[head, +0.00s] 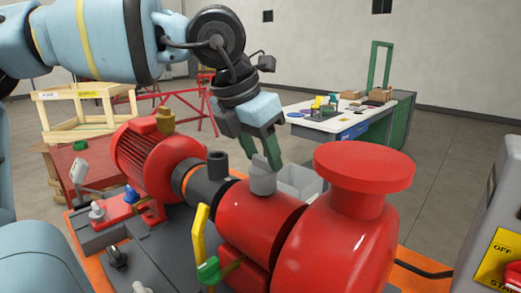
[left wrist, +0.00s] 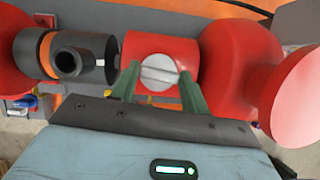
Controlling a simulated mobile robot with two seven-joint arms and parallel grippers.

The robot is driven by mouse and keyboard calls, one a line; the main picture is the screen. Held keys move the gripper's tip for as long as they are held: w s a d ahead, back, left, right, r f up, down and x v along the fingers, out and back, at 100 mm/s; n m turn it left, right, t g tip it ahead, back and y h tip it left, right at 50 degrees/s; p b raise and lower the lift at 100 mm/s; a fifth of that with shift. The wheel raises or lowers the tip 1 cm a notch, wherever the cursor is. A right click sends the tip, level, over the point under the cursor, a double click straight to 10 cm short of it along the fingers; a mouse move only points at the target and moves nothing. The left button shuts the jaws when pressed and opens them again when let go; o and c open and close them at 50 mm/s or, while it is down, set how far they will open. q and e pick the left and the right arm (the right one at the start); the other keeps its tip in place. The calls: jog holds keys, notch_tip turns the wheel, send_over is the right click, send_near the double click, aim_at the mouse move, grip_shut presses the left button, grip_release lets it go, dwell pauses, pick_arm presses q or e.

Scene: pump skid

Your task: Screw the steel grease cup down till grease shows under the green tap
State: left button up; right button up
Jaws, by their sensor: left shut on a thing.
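The steel grease cup (head: 263,181) is a grey cylinder standing upright on top of the red bearing housing (head: 255,218). My left gripper (head: 266,160) comes down from above with its green fingers around the cup. In the left wrist view the cup's round top (left wrist: 159,74) with a bar across it lies between the two fingers, and my left gripper (left wrist: 158,84) is shut on it. The green tap (head: 208,270) is low on the near side of the housing, beside a yellow lever (head: 200,234). No grease can be made out under the tap. My right gripper is not in view.
A red motor (head: 155,155) stands left of the housing, and a large red flanged pump casing (head: 350,215) stands close on the right. A control box (head: 495,230) is at the right edge. A white workbench (head: 335,122) with small items stands behind.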

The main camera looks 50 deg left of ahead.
pick_arm(q)
jog(key=m+h, duration=0.1)
jog(key=m, duration=0.1)
jog(key=m+h, duration=0.1)
jog(key=m, duration=0.2)
jog(key=shift+a+r+p, duration=0.1)
jog(key=shift+a+p, duration=0.05)
jog(key=shift+p, duration=0.25)
jog(key=m+g, duration=0.1)
jog(key=m, duration=0.1)
jog(key=shift+w+m+h, duration=0.1)
jog(key=shift+m+h, duration=0.3)
jog(key=m+g+h+p, duration=0.1)
jog(key=m, duration=0.2)
jog(key=shift+a, duration=0.15)
jog(key=shift+w+m+g+h, duration=0.15)
jog(key=shift+m+g, duration=0.15)
jog(key=shift+m, duration=0.7)
jog(key=shift+m+g+h, duration=0.15)
jog(key=shift+m+g, duration=0.15)
jog(key=shift+m, duration=0.7)
jog(key=o, duration=1)
